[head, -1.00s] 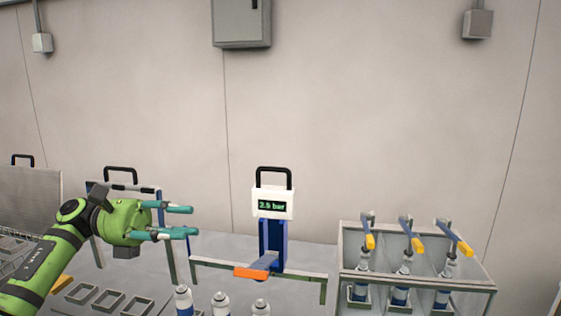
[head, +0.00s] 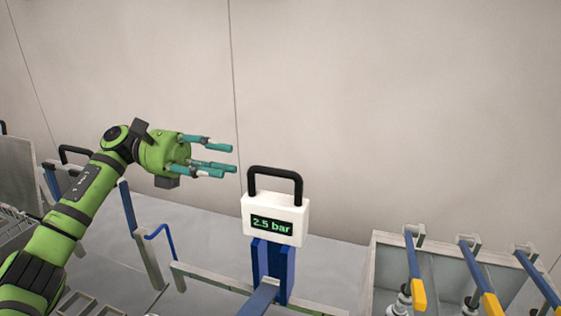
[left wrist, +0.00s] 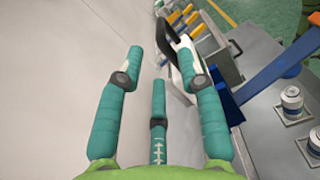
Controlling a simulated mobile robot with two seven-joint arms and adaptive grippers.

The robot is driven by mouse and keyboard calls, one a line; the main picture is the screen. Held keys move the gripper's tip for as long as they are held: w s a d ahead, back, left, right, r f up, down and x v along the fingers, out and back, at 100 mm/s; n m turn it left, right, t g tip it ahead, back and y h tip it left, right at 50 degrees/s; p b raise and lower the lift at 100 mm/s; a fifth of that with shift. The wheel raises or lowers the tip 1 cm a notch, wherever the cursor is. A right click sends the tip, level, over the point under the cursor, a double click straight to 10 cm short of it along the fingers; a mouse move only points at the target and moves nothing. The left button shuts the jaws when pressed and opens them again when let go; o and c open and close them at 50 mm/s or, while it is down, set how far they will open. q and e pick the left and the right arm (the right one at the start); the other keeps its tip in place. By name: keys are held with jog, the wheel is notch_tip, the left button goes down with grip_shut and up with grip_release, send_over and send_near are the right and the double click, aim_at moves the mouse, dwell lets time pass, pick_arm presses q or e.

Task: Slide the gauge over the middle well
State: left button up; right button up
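The gauge (head: 274,218) is a white box with a black loop handle (head: 275,173) on top and a display reading 2.5 bar. It sits on a blue upright (head: 272,270) at a low rail (head: 212,279). My left gripper (head: 222,160) is open and empty, to the left of the handle and apart from it. In the left wrist view the handle (left wrist: 166,38) shows beyond the open fingers, partly behind the right one. Two white cans stand in square wells (left wrist: 282,118) at right there. The middle well cannot be told. My right gripper is not in view.
A grey open-topped box (head: 374,270) with several blue levers with yellow ends (head: 418,295) stands to the right of the gauge. A blue-and-grey frame (head: 140,235) stands left, below my left arm. The wall behind is bare.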

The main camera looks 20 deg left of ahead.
aim_at(260, 169)
pick_arm(q)
jog(key=d+p, duration=0.2)
jog(key=d, duration=0.1)
jog(key=s+d+p, duration=0.1)
jog(key=d, duration=0.1)
jog(key=shift+d+r, duration=0.15)
jog(key=shift+r, duration=0.25)
jog(key=d+p, duration=0.1)
jog(key=d, duration=0.1)
jog(key=d+p, duration=0.2)
jog(key=d, duration=0.1)
jog(key=shift+w+d+f, duration=0.15)
jog(key=shift+d+f, duration=0.1)
jog(key=shift+d, duration=0.05)
jog(key=shift+f, duration=0.1)
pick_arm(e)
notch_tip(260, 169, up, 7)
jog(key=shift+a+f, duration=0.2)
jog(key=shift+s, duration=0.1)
pick_arm(q)
jog(key=shift+w, duration=0.15)
grip_shut()
